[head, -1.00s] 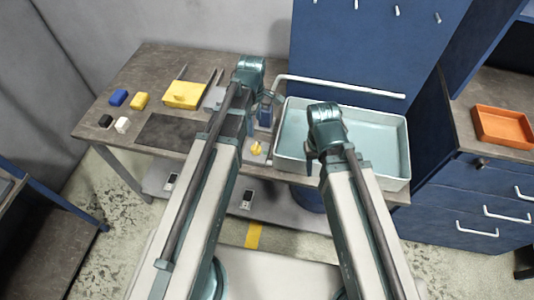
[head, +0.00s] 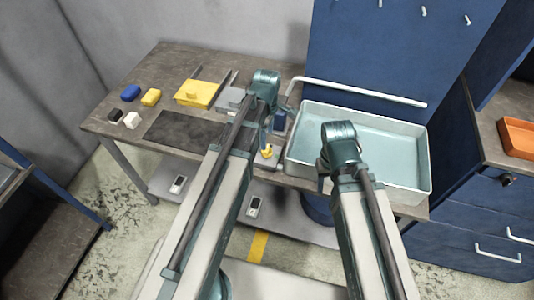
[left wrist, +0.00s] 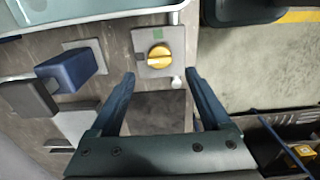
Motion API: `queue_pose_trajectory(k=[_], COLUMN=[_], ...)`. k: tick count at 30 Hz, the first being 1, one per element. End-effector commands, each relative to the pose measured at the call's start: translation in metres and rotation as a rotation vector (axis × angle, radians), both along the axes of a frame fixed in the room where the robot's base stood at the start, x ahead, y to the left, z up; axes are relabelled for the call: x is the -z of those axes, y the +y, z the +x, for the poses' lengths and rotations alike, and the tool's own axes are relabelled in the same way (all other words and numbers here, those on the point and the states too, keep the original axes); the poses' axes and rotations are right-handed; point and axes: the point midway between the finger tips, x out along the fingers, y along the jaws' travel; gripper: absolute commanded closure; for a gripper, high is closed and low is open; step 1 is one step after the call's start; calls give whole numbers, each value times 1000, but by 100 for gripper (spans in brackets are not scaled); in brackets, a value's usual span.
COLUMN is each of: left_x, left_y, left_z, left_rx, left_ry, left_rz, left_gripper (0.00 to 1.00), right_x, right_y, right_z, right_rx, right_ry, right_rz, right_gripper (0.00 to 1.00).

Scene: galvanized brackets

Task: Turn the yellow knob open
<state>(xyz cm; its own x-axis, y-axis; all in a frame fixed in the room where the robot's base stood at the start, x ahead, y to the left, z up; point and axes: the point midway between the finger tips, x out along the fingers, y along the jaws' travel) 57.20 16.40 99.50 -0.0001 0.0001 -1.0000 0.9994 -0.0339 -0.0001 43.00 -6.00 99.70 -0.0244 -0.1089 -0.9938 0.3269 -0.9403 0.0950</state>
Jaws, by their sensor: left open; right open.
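The yellow knob (head: 267,151) is on a small grey plate at the front of the workbench, left of the big tray. In the left wrist view the round knob (left wrist: 159,56) has a raised bar running roughly sideways. A green mark (left wrist: 162,32) is on the plate (left wrist: 178,66) above the knob, and a darker grey mark lies left of it. My left gripper (left wrist: 159,78) is open and empty, its fingertips apart from the knob and just short of it. My right gripper (head: 322,176) is over the tray's left front edge, largely hidden by its arm.
The pale metal tray (head: 428,160) fills the bench's right side. A blue block (left wrist: 72,70) stands close beside the knob plate. A yellow box (head: 199,94), small blocks and a dark mat (head: 182,132) lie left on the workbench (head: 150,75).

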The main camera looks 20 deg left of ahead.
Motion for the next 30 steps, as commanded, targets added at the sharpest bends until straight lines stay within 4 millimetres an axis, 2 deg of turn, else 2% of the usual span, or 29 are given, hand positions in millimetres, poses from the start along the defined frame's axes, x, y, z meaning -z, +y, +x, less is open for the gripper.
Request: queue_pose_trajectory(k=[1,12,17,26,30], left_x=[15,64,73,73,73], left_y=[0,0,0,0,0], left_z=[0,0,0,0,0], left_rx=[0,0,0,0,0], left_ry=[0,0,0,0,0], left_rz=[0,0,0,0,0], left_gripper=[19,19,19,19,42], right_x=[15,64,73,73,73], right_y=[0,0,0,0,0], right_z=[0,0,0,0,0], right_rx=[0,1,1,1,1], right_ry=[0,0,0,0,0], right_rz=[0,0,0,0,0], right_gripper=[50,50,50,50,50])
